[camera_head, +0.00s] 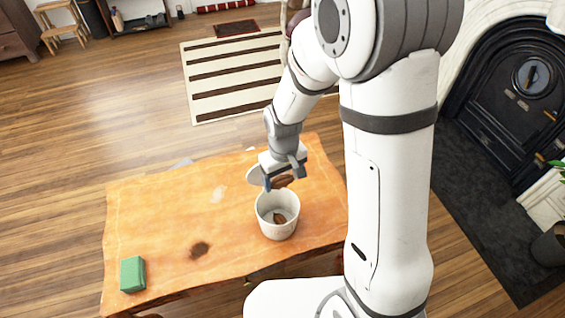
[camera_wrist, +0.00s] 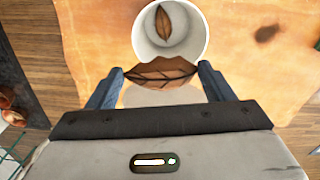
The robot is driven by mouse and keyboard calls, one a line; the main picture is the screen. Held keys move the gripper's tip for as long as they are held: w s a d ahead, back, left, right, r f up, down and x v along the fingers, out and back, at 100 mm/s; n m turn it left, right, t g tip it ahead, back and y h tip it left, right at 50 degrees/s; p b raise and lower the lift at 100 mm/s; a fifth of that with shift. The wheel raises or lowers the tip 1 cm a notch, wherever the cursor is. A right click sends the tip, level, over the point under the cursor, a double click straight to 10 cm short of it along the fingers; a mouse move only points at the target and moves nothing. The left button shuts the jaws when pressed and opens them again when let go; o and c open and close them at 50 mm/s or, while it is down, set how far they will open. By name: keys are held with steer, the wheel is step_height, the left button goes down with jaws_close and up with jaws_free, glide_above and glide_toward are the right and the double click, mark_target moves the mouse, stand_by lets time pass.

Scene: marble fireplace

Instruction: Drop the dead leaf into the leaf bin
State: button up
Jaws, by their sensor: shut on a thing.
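My gripper (camera_head: 283,180) is shut on a brown dead leaf (camera_wrist: 160,76), which spans the gap between the two blue-grey fingertips in the wrist view. In the head view the held leaf (camera_head: 281,182) is partly hidden by the fingers. The leaf bin (camera_head: 266,228), a white round bucket, stands upright on the wooden table, just in front of my gripper. The wrist view shows its open mouth (camera_wrist: 198,28) just beyond the fingertips. Another brown leaf (camera_wrist: 163,22) lies inside the bin; it also shows in the head view (camera_head: 279,218).
The wooden table (camera_head: 160,220) has a green block (camera_head: 132,274) at its front left. A pale round disc (camera_head: 255,176) lies behind the bin, partly under my gripper. The table left of the bin is mostly clear. A black fireplace (camera_head: 515,90) stands at right.

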step_height(320, 180, down, 6)
steer(key=b, duration=0.4)
steer(key=o, duration=1)
steer(key=shift+r, duration=0.15)
step_height(320, 180, up, 8)
steer(key=shift+f+p, duration=0.15)
steer(key=shift+p, duration=0.5)
